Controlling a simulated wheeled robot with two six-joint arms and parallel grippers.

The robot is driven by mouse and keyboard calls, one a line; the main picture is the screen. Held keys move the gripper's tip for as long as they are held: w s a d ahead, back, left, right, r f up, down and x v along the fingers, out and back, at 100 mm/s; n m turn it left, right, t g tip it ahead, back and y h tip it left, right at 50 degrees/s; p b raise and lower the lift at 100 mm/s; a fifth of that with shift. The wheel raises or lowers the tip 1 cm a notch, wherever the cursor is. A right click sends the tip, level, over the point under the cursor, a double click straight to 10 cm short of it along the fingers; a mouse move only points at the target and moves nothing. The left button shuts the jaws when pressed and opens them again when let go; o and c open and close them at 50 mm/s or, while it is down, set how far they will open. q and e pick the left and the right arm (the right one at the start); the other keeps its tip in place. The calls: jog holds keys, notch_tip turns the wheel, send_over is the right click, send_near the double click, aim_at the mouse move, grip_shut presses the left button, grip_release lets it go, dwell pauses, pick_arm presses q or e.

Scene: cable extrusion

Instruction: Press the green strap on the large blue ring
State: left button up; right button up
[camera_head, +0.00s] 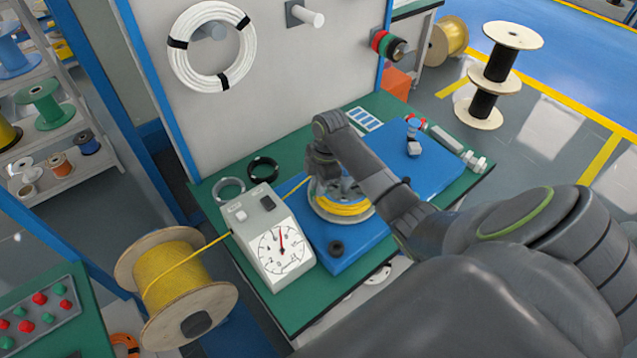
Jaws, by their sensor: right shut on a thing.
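No large blue ring with a green strap can be made out. A coil of yellow cable (343,207) sits on a round winder on the blue plate (350,250). My right gripper (322,178) points down at the far left side of this coil and is shut at it; the arm hides the exact grip. A large white ring (240,66) with black straps hangs on the wall panel. Red, green and black rolls (385,44) sit on a wall peg. My left gripper is out of view.
A white dial meter (270,246) stands left of the winder. A yellow cable runs from a wooden spool (172,283) to it. Black (263,168) and grey (229,189) rings lie behind the meter. My right arm covers the lower right.

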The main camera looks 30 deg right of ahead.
jog(key=shift+f+p, duration=0.1)
jog(key=shift+p, duration=0.2)
dwell(0.8)
jog(key=shift+s, duration=0.1)
jog(key=o, duration=0.9)
jog(key=shift+c, duration=0.2)
notch_tip(320, 180, up, 8)
jog(key=p, duration=0.8)
dwell(0.4)
